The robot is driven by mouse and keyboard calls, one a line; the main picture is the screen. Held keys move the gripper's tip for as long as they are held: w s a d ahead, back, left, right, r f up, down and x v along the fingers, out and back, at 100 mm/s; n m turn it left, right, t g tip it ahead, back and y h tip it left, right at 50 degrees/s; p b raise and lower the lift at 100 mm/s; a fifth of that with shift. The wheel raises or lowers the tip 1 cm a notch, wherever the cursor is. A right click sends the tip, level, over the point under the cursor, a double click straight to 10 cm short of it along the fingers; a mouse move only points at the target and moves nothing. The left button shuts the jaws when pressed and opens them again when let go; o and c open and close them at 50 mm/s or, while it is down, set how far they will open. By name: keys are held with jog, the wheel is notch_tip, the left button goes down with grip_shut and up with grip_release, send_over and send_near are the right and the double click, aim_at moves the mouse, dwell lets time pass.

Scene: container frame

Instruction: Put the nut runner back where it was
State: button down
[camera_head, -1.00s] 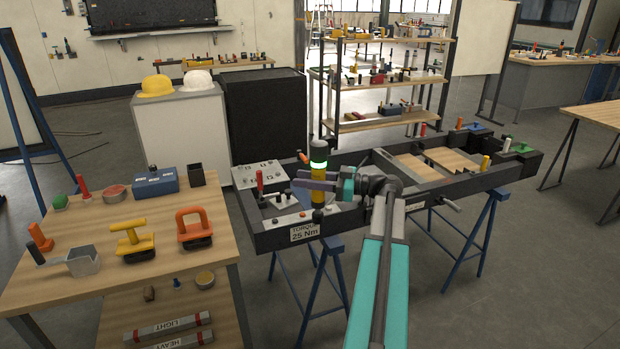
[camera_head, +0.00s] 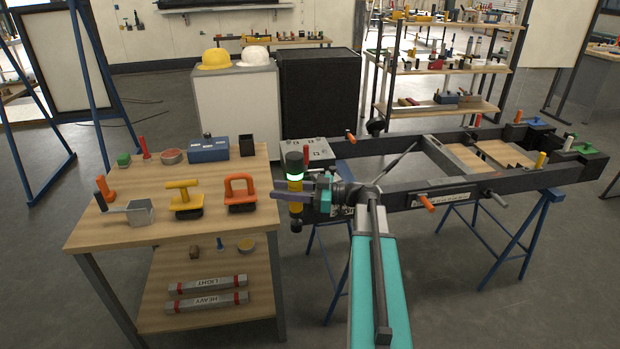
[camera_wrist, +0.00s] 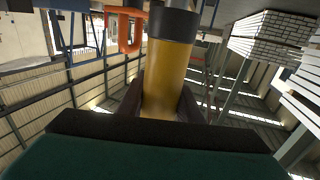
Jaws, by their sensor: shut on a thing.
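The nut runner (camera_head: 295,184) is an upright cylinder with a dark top, a glowing green ring and a yellow body. My gripper (camera_head: 285,196) is shut around its yellow body and holds it in the air. In the head view it appears between the right edge of the wooden bench (camera_head: 240,228) and the left end of the dark container frame (camera_head: 400,199). In the wrist view the yellow body (camera_wrist: 168,75) stands between my fingers, with a dark collar at the upper edge of the picture. No empty place that is clearly its own can be made out.
The bench top holds a yellow-handled tool (camera_head: 184,197), an orange-handled tool (camera_head: 240,192), a blue box (camera_head: 208,149) and a black cup (camera_head: 247,146). Bars lie on its lower shelf. A white cabinet (camera_head: 235,110) with helmets stands behind. Floor in front is clear.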

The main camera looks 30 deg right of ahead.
jog(key=a+f, duration=0.3)
jog(key=a, duration=0.8)
jog(key=a+f+g, duration=0.1)
jog(key=a+f, duration=0.3)
jog(key=a, duration=0.6)
jog(key=shift+a+f+n+y, duration=0.2)
jog(key=shift+a+n+y, duration=0.2)
jog(key=shift+s, duration=0.1)
jog(key=shift+a, duration=0.1)
